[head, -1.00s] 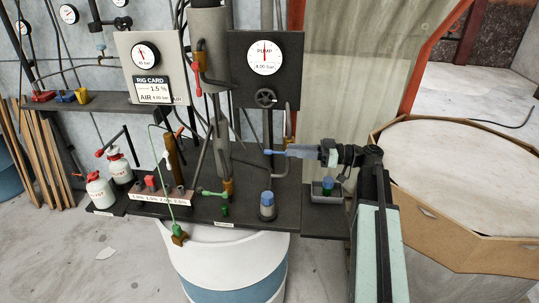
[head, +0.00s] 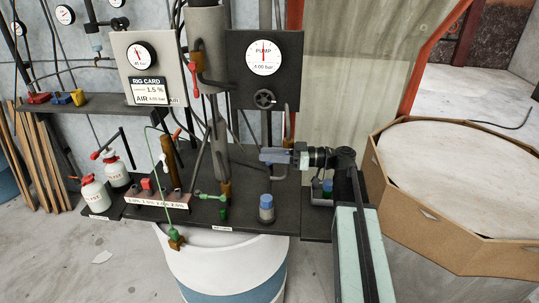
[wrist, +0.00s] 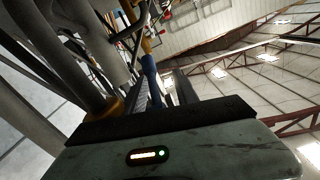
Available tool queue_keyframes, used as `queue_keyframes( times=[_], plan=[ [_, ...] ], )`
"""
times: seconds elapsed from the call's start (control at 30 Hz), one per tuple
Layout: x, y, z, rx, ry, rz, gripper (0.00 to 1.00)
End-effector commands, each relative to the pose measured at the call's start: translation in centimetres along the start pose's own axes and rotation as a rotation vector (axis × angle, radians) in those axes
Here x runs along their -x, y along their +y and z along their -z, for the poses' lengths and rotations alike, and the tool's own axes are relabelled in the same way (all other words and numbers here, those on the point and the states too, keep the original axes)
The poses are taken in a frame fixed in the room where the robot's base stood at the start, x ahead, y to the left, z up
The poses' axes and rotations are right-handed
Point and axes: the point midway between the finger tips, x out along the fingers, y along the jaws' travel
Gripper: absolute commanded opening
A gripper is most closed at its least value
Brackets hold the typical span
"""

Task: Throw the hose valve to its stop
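A lever with a blue handle hangs beside the brass fitting (head: 288,125) and pipe right of the pump panel; I take it for the hose valve. In the head view my gripper (head: 270,156) reaches left across the handle and hides most of it. In the wrist view the blue handle (wrist: 150,68) rises just beyond my fingers (wrist: 170,90), below a yellow-brown fitting (wrist: 146,45). I cannot tell whether the fingers touch it, or whether they are open or shut.
The pump gauge (head: 264,57) and a black handwheel (head: 265,99) are above my gripper. A large wooden-rimmed tub (head: 440,235) is at the right.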

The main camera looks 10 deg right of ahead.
Motion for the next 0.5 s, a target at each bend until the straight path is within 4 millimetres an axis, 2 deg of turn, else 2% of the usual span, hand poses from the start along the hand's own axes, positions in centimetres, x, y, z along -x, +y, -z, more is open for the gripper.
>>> queue_keyframes(
  times=[0.1, 0.13, 0.23, 0.27, 0.5],
  plan=[
    [0.03, 0.0, 0.05, 0.0, 0.001, 0.0, 0.36],
    [0.04, 0.0, 0.05, 0.0, 0.001, 0.0, 0.3],
    [0.05, 0.0, 0.07, 0.0, 0.001, 0.0, 0.03],
    [0.06, 0.0, 0.07, 0.0, 0.001, 0.0, 0.0],
    [0.07, -0.05, 0.08, 0.0, 0.001, 0.001, 0.0]
  ],
)
